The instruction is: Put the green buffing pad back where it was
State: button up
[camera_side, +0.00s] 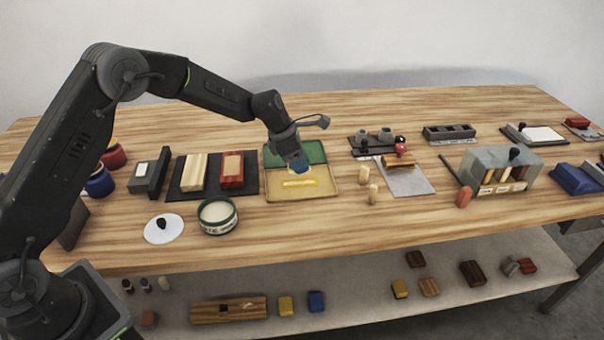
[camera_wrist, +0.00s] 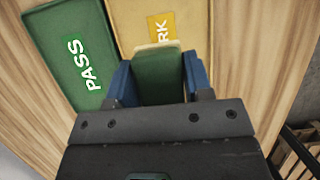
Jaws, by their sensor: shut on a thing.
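My gripper (camera_wrist: 158,82) has blue fingers and is shut on the green buffing pad (camera_wrist: 158,72), a green block with a paler top edge. In the side view my gripper (camera_side: 299,165) is over the two-coloured board, near the line between its green and yellow halves. The green half (camera_wrist: 62,45) reads PASS in the wrist view. The yellow half (camera_wrist: 128,18) has a label ending in RK, partly hidden by the pad. The pad is hardly visible in the side view, and I cannot tell whether it touches the board.
Left of the board, a dark tray (camera_side: 182,191) holds a tan block and a red block. A round tin (camera_side: 217,216) and a white lid (camera_side: 163,229) stand in front. A grey slotted box (camera_side: 500,163) is at right. Bare table lies in front of the board.

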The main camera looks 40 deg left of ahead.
aim_at(302, 183)
jog(key=shift+w+d+f, duration=0.2)
jog(key=shift+d+f, duration=0.2)
jog(key=shift+d, duration=0.05)
jog(key=shift+f, duration=1.9)
jog(key=shift+f, duration=0.15)
jog(key=o, duration=1)
